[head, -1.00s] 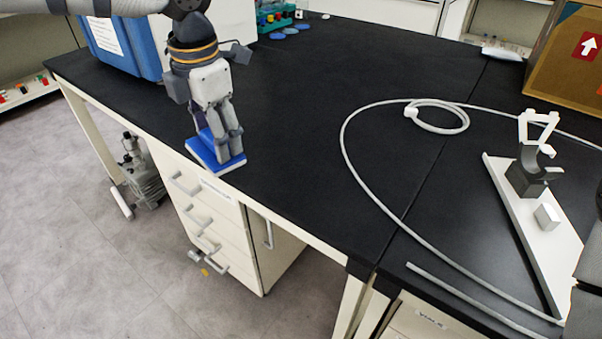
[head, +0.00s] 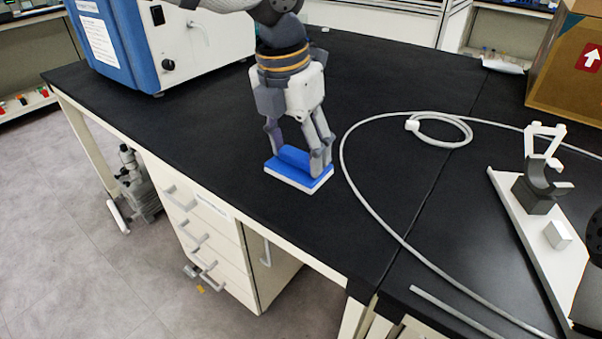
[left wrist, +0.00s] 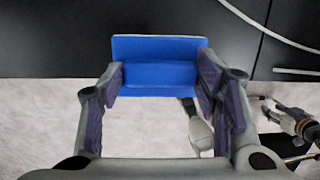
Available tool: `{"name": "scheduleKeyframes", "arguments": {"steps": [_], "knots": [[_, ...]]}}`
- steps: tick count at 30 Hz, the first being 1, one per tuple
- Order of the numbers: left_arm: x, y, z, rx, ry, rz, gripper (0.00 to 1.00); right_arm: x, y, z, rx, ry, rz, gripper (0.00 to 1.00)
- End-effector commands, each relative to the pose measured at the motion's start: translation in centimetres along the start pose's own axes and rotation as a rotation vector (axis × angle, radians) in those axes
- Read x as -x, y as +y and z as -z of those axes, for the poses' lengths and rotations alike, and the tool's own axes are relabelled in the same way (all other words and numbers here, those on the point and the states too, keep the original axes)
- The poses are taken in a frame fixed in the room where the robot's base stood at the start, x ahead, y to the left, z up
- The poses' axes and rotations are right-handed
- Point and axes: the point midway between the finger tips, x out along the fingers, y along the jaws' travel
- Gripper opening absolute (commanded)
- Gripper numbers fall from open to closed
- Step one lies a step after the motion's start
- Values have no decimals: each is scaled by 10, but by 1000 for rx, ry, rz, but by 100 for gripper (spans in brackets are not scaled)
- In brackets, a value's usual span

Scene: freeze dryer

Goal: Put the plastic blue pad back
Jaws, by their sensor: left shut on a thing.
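The plastic blue pad (head: 318,181) has a blue raised block on a flat plate with a white lower edge. My left gripper (head: 298,153) points down with its fingers shut on the raised block. The pad appears over the black bench top; I cannot tell whether it touches it. In the left wrist view the pad (left wrist: 155,50) sits between the two fingers (left wrist: 160,88), its plate reaching past them. My right gripper (left wrist: 295,122) seems to show at the right edge of the left wrist view, its fingers unclear.
A blue and white machine (head: 185,50) stands at the back left. A white hose (head: 372,199) curves over the right of the bench (head: 230,125). A white stand (head: 520,213) with a dark clamp and a cardboard box (head: 562,75) are at right.

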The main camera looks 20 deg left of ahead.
Motion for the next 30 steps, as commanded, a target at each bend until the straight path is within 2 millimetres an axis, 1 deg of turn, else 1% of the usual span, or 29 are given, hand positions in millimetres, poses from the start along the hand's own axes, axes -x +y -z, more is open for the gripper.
{"name": "scheduleKeyframes", "arguments": {"steps": [1, 4, 6, 10, 12, 17, 27, 28, 29, 30], "knots": [[-21, 8, -9, 4, 14, 4, 22, -9, 0, -6, 0, -29, -1, 40], [-44, 19, -20, 1, 11, 3, 22, -15, 1, -10, 0, -46, -2, 40], [-53, 24, -26, 0, 7, 2, 22, -18, 1, -12, 0, -53, -2, 40], [-61, 30, -32, -1, 1, 1, 22, -20, 1, -13, 0, -59, -3, 40], [-69, 34, -36, -1, 2, 1, 22, -22, 1, -14, 0, -65, -3, 40], [-96, 35, -32, -3, 1, -1, 22, -23, 1, -15, 1, -69, -3, 40], [-100, 35, -32, -1, -3, -1, 22, -22, 1, -14, 1, -66, -3, 40], [-100, 35, -32, -1, -3, -1, 59, -22, 1, -14, 1, -66, -3, 40], [-100, 35, -32, -1, -3, -1, 66, -22, 1, -14, 1, -66, -3, 40], [-100, 35, -32, -1, -3, -1, 75, -22, 1, -14, 1, -66, -3, 40]]}}
